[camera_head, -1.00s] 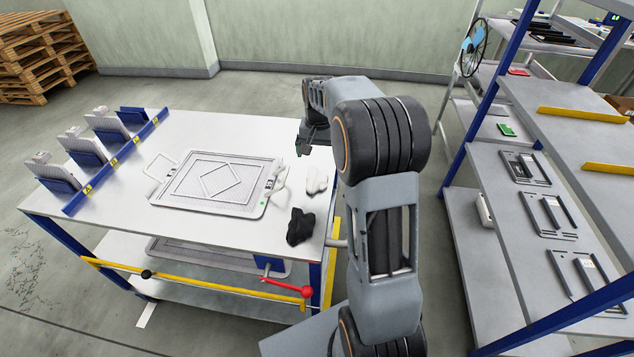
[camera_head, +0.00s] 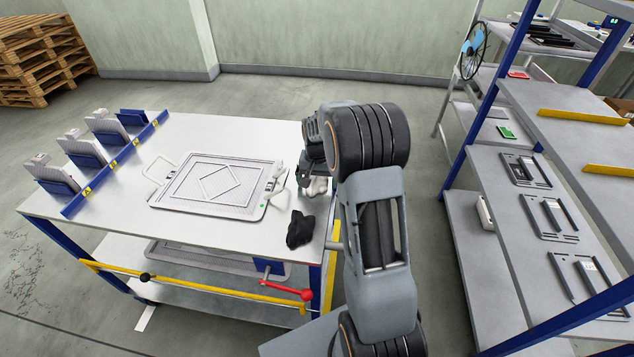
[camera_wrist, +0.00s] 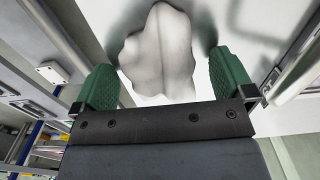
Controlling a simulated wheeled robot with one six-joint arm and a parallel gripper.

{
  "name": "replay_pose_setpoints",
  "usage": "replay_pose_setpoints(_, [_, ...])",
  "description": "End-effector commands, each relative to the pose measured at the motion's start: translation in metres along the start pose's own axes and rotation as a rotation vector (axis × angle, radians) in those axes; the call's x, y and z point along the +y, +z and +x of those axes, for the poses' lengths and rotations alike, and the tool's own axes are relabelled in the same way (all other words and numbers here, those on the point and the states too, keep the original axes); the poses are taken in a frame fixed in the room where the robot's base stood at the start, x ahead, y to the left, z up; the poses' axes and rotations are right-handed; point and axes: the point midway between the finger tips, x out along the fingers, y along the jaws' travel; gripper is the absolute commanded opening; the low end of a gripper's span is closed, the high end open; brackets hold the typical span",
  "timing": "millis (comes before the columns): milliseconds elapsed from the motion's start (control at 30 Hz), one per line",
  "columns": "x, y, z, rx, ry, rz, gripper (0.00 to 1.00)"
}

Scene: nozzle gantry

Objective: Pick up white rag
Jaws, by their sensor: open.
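The white rag (camera_head: 318,187) lies crumpled on the right side of the white table, mostly hidden behind my arm in the head view. In the wrist view the rag (camera_wrist: 158,55) fills the space ahead of and between the two green fingers of my gripper (camera_wrist: 168,80). My gripper is open, with one finger on each side of the rag. I cannot tell whether the fingers touch it. In the head view the fingers are mostly hidden by my arm.
A black rag (camera_head: 299,228) lies close by at the table's front right. A grey framed plate (camera_head: 190,208) lies mid-table. Blue-and-grey holders (camera_head: 85,152) stand along the left edge. A shelf rack (camera_head: 480,225) stands to the right. The back of the table is clear.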

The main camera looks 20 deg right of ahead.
Motion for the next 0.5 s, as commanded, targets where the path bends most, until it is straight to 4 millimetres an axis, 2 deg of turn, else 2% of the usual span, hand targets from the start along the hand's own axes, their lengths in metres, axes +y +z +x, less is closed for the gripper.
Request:
replay_pose_setpoints(200, [0.0,0.0,0.0002,0.0,0.0,0.0,1.0])
replay_pose_setpoints(500, [0.0,0.0,0.0,0.0,0.0,0.0,0.71])
